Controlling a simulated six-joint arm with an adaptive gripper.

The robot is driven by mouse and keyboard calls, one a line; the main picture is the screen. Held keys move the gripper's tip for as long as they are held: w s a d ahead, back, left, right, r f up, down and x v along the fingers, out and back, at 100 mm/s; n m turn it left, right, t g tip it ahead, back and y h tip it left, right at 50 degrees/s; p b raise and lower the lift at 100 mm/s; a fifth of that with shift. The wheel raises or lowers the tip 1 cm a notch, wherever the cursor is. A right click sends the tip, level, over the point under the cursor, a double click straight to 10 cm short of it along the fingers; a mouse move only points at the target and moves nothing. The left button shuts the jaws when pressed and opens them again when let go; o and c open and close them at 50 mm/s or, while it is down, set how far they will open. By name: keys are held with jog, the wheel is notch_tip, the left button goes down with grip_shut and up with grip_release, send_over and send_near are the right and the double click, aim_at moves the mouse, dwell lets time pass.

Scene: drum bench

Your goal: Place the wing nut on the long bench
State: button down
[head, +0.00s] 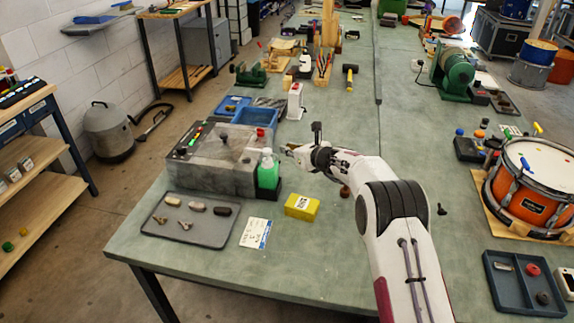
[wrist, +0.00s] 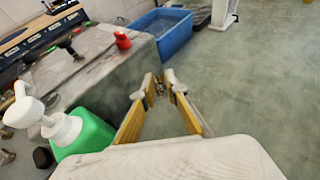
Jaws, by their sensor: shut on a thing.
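My gripper (head: 288,149) hangs over the long bench (head: 335,245), beside the grey box and the green bottle. In the wrist view its yellow-padded fingers (wrist: 162,84) close on a small metallic piece, the wing nut (wrist: 160,89); its shape is mostly hidden between the tips. The green bench top (wrist: 250,90) lies below and beyond the fingers. Whether the wing nut touches the bench cannot be told. Two similar small metal pieces (head: 185,225) lie in the grey tray (head: 215,238) at the front left.
A green pump bottle (head: 268,172) stands close to my gripper, by the grey box (head: 210,172). Blue bins (head: 255,117) are behind it. Bare bench lies to the right in the wrist view.

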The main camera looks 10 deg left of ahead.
aim_at(290, 172)
jog(key=shift+f, duration=1.65)
jog(key=shift+f, duration=1.9)
jog(key=shift+f, duration=0.15)
jog(key=c, duration=2)
grip_release()
jog(key=shift+r, duration=0.2)
jog(key=shift+d, duration=0.1)
jog(key=shift+v, duration=5.9)
